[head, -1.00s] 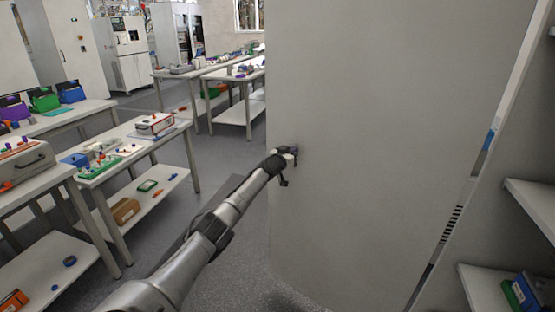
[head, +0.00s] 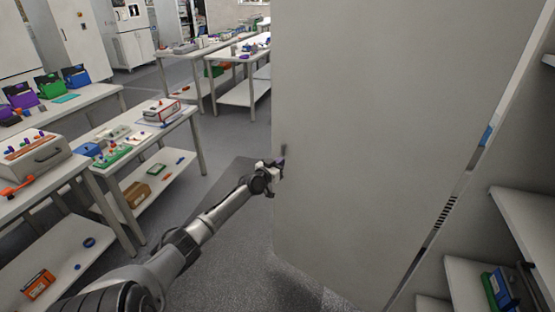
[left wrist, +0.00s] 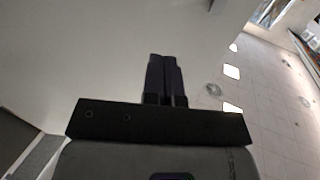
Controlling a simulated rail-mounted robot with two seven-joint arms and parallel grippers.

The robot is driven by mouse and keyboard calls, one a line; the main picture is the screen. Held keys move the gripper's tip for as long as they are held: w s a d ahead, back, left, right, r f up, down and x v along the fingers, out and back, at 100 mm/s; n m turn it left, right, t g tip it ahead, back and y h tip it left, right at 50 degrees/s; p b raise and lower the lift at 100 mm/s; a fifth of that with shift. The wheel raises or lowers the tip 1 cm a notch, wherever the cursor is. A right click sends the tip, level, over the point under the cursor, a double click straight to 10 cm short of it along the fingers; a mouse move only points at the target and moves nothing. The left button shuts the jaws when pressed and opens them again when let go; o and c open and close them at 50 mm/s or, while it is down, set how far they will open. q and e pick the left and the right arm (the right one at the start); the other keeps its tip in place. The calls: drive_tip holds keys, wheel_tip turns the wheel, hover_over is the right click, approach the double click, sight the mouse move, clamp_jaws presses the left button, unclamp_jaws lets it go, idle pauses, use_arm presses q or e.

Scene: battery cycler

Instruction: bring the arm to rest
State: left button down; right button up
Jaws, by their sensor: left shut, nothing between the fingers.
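My left arm reaches in from the lower left of the head view. Its gripper (head: 280,163) is close to the left edge of a large grey panel, which looks like an open cabinet door (head: 385,140). I cannot tell whether it touches the door. In the left wrist view the two dark fingers (left wrist: 166,80) are together with nothing between them, against a plain pale surface. My right gripper is not in view.
Shelves (head: 480,280) with a blue and green box (head: 503,288) stand at the right, behind the door. Tables at the left hold a grey case (head: 35,157), a red and white box (head: 160,112) and small parts. The floor (head: 235,145) between tables and door is clear.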

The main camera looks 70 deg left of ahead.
use_arm(q)
drive_tip(key=shift+s+d, duration=0.3)
drive_tip(key=shift+s, duration=0.25)
